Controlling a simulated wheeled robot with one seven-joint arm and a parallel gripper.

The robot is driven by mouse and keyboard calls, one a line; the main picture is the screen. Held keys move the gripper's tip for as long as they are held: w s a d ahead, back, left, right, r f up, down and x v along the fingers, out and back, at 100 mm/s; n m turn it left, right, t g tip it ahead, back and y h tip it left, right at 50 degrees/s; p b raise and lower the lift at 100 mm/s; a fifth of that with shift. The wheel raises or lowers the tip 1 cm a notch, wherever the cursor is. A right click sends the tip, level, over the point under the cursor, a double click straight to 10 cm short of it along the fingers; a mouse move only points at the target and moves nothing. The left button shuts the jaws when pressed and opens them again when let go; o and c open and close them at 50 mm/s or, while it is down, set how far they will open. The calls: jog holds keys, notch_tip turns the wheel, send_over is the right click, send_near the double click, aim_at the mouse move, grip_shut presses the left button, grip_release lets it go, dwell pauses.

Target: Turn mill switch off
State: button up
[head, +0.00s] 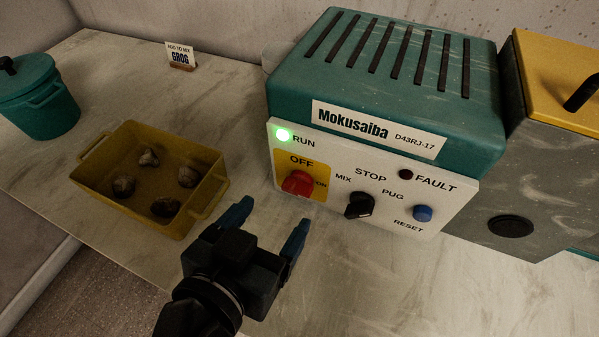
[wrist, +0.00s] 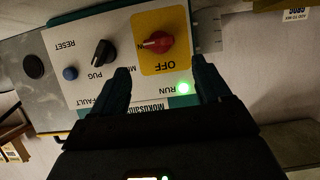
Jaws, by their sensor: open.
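The mill (head: 385,90) is a teal machine labelled Mokusaiba with a white control panel (head: 335,211). Its red switch (head: 298,183) sits on a yellow plate marked OFF and ON at the panel's left. The red switch also shows in the wrist view (wrist: 158,42), where its handle points sideways toward the ON label. The green RUN light (head: 283,135) is lit. My gripper (head: 270,228) is open and empty, in front of and below the red switch, apart from it. In the wrist view its fingers frame the switch from below.
A black MIX/STOP/PUG knob (head: 360,205), a blue reset button (head: 422,213) and a dark fault light (head: 405,174) share the panel. A yellow tray (head: 115,195) with several lumps stands left of my gripper. A teal pot (head: 38,98) and a grog sign (head: 180,56) stand farther back.

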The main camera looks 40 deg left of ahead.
aim_at(297, 186)
jog(key=x, duration=0.7)
jog(key=shift+w+a+p, duration=0.1)
jog(key=shift+w+p, duration=0.1)
jog(key=shift+p, duration=0.2)
jog(key=c, duration=1)
jog(key=shift+c, duration=0.2)
